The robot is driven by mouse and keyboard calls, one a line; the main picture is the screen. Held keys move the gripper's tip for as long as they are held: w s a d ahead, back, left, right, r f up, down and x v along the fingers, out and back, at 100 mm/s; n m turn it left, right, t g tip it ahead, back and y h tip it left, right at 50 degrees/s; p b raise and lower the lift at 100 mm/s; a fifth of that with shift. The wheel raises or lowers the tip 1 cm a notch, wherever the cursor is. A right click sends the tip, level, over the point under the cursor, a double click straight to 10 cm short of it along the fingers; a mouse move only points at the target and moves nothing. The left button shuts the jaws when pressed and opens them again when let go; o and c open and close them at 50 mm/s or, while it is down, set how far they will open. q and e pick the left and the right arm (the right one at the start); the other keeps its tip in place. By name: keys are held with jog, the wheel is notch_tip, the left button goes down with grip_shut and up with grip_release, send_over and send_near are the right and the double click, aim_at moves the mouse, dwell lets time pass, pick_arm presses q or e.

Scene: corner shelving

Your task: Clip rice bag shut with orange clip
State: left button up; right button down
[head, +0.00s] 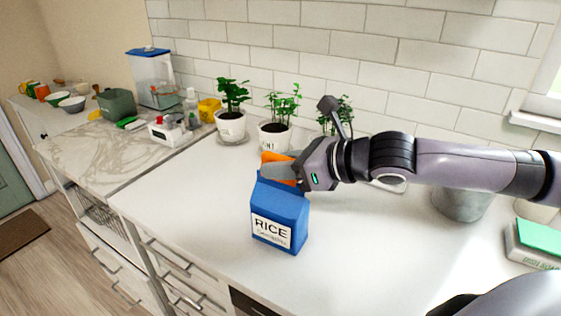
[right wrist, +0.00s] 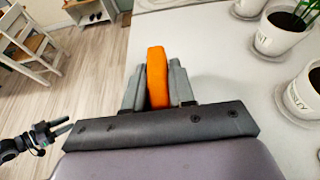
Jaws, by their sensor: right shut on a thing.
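The blue rice bag (head: 284,208) stands upright on the white counter, its "RICE" label facing the head camera. My right gripper (head: 279,172) is at the top of the bag and overlaps its upper edge in the head view. It is shut on the orange clip (head: 271,157), which also shows between the two grey fingers in the right wrist view (right wrist: 157,72). The bag does not show in the wrist view, and I cannot tell whether the clip touches it. My left gripper (right wrist: 62,128) shows small at the lower left of the wrist view, away from the counter.
Potted plants, including one (head: 231,125) at the back left, line the wall behind the bag. A grey pot (head: 462,204) and a green-topped box (head: 538,240) are at the right. The white counter (head: 340,250) is clear in front and right of the bag.

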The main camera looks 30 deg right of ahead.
jog(key=shift+f, duration=0.85)
jog(key=c, duration=0.9)
grip_release()
jog(key=shift+o, duration=0.2)
jog(key=v, duration=0.7)
